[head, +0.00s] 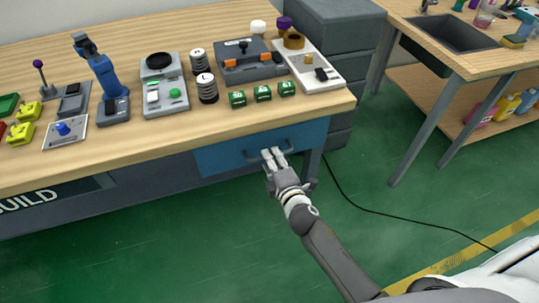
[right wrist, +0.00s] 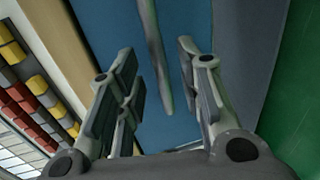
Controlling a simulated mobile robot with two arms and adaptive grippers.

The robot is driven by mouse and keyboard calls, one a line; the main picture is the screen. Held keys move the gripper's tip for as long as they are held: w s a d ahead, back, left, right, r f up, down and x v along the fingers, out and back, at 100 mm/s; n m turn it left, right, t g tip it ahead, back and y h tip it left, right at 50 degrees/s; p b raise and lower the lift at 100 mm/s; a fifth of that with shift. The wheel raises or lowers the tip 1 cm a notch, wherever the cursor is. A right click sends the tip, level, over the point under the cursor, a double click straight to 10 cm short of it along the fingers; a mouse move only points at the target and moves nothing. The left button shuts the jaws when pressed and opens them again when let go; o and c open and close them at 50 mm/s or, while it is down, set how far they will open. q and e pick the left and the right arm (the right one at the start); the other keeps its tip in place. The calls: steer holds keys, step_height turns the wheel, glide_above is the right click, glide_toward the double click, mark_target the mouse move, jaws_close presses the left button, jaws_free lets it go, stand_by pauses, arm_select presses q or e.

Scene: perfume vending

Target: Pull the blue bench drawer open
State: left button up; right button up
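The blue bench drawer (head: 222,156) sits under the right end of the wooden bench top, its front looking flush with the bench. A grey bar handle (head: 252,157) is on its front. My right gripper (head: 273,156) is at the right part of the handle, with its fingers pointing at the drawer front. In the right wrist view, its two fingers stand apart, and the grey handle (right wrist: 154,50) lies between them in front of the blue drawer front (right wrist: 110,22). I cannot tell whether a finger touches it. My left gripper is out of view.
The bench top (head: 150,135) overhangs the drawer and holds several tools, green boxes and jars. The green floor in front is clear, except for a black cable (head: 385,215).

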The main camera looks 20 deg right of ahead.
steer(key=shift+x, duration=1.45)
steer(key=shift+c, duration=0.2)
jaws_close()
